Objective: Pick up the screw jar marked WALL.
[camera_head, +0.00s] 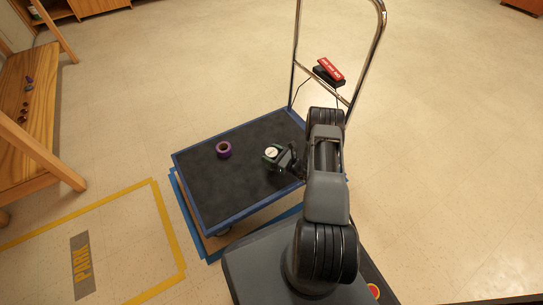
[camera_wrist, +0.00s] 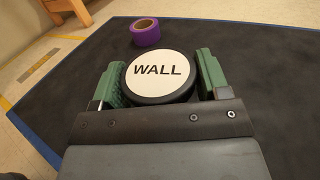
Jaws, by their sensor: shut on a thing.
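The screw jar marked WALL (camera_wrist: 160,73) has a round white lid with black lettering and a dark rim. In the wrist view it sits between the green fingers of my gripper (camera_wrist: 162,82), which is shut on it. In the head view the jar's white lid (camera_head: 271,152) shows over the dark deck of the cart, with my gripper (camera_head: 273,157) around it. The lid faces up. The jar's lower body is hidden, and I cannot tell whether it touches the deck.
A purple tape roll (camera_wrist: 145,32) lies on the cart deck (camera_head: 215,190), apart from the jar. The cart's metal handle (camera_head: 375,50) rises behind my arm. A wooden bench (camera_head: 25,100) with small items stands at the left. Yellow floor tape marks a PARK area (camera_head: 82,265).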

